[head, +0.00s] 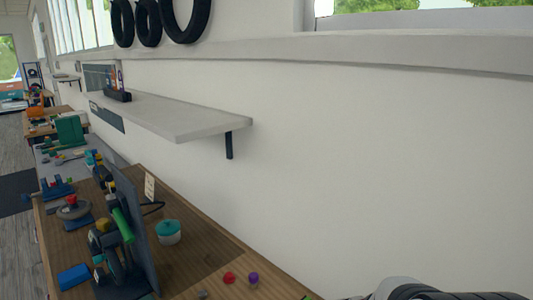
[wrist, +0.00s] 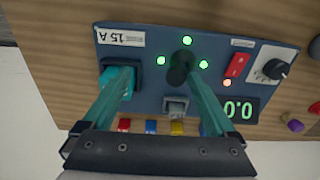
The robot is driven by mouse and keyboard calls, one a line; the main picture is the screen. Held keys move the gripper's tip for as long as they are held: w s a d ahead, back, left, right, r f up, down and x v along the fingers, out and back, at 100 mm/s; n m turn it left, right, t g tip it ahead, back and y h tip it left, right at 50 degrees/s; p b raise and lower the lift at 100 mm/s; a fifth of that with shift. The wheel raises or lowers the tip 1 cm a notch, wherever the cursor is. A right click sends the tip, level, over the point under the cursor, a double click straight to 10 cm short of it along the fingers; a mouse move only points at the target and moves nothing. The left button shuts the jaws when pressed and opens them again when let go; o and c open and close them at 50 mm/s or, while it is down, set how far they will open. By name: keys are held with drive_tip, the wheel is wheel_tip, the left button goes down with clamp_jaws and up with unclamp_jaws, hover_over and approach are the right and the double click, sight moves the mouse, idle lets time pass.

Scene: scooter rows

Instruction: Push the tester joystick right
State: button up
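The tester is a dark blue panel (wrist: 145,75) in the wrist view. Its joystick (wrist: 181,67) has a dark round knob, with green lights to its left, right and far side. My gripper (wrist: 158,73) is open, with two teal fingers reaching over the panel. The left finger ends by a dark square socket with teal inside. The right finger ends close beside the joystick's near right side; I cannot tell whether it touches. I see nothing held between the fingers. The gripper and this tester panel do not show clearly in the head view.
The panel also has a red switch (wrist: 237,65), a dark knob (wrist: 275,69), a green 0.0 display (wrist: 239,110) and a grey switch (wrist: 176,105). Coloured terminals line its near edge. A purple object (wrist: 295,125) lies on the wooden bench to the right.

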drive_tip(key=shift+w+a, duration=1.35)
wheel_tip(320, 180, up, 7)
idle(0.3)
drive_tip(key=s+a+r+n+y, duration=0.1)
drive_tip(key=s+r, duration=0.1)
drive_tip(key=s, duration=0.8)
drive_tip(key=s+a+r+n, duration=0.2)
drive_tip(key=s+r, duration=0.1)
drive_tip(key=s, duration=0.7)
drive_tip(key=shift+s+a+r+y, duration=0.15)
drive_tip(key=shift+s+a+y, duration=0.1)
drive_tip(key=shift+y, duration=0.15)
